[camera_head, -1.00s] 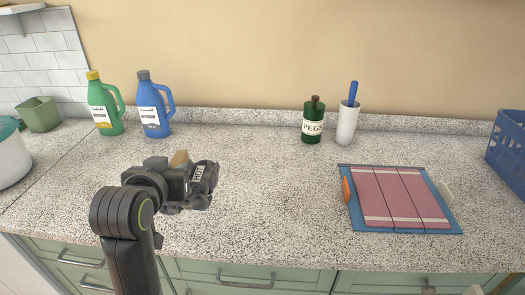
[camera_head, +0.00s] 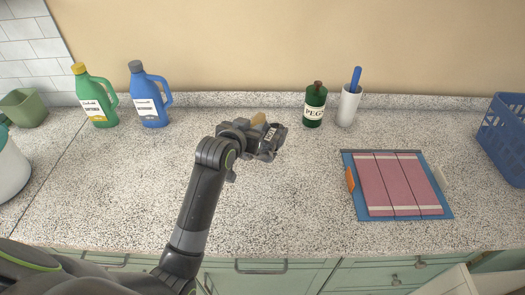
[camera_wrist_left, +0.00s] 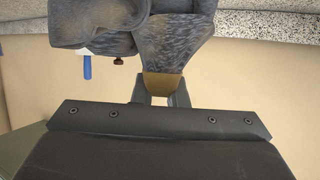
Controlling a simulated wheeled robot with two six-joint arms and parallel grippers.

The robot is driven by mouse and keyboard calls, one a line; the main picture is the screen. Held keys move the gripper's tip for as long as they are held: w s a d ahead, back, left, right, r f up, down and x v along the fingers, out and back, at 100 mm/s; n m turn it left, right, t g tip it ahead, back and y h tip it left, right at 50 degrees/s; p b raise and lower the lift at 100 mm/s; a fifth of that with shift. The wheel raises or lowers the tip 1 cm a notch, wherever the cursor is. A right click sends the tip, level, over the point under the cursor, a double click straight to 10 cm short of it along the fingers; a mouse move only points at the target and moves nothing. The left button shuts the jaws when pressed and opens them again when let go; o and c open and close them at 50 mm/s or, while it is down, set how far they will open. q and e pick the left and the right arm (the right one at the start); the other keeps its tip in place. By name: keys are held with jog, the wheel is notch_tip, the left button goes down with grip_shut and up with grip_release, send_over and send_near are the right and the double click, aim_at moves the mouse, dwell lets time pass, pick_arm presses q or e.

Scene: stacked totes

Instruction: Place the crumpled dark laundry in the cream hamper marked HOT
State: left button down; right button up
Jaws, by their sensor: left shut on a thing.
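My left gripper (camera_head: 248,134) is shut on the crumpled dark laundry (camera_head: 266,151), which it holds above the middle of the counter. In the left wrist view the laundry (camera_wrist_left: 165,35) is a grey-blue mottled bundle at the top, beyond the fingers (camera_wrist_left: 161,90). A tan piece shows between the fingertips. A cream edge (camera_head: 447,284) shows at the bottom right of the head view, below the counter front; I cannot tell whether it is the hamper, and no HOT marking on it can be read. My right gripper is out of view.
A green jug (camera_head: 96,98) and a blue jug (camera_head: 148,97) stand at the back left. A green pegs bottle (camera_head: 314,106) and a white holder (camera_head: 348,107) stand at the back. A pink-and-blue folding board (camera_head: 398,185) lies right, near a blue basket (camera_head: 503,140). The centre counter is clear.

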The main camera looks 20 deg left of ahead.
pick_arm(q)
jog(key=shift+s+f+p, duration=0.1)
jog(key=shift+f+p, duration=0.25)
jog(key=shift+f, duration=3.5)
jog(key=shift+f, duration=0.15)
jog(key=c, duration=1.5)
grip_release()
jog(key=shift+o, duration=0.2)
jog(key=shift+f, duration=0.1)
jog(key=shift+s+r, duration=0.15)
jog(key=shift+r, duration=0.05)
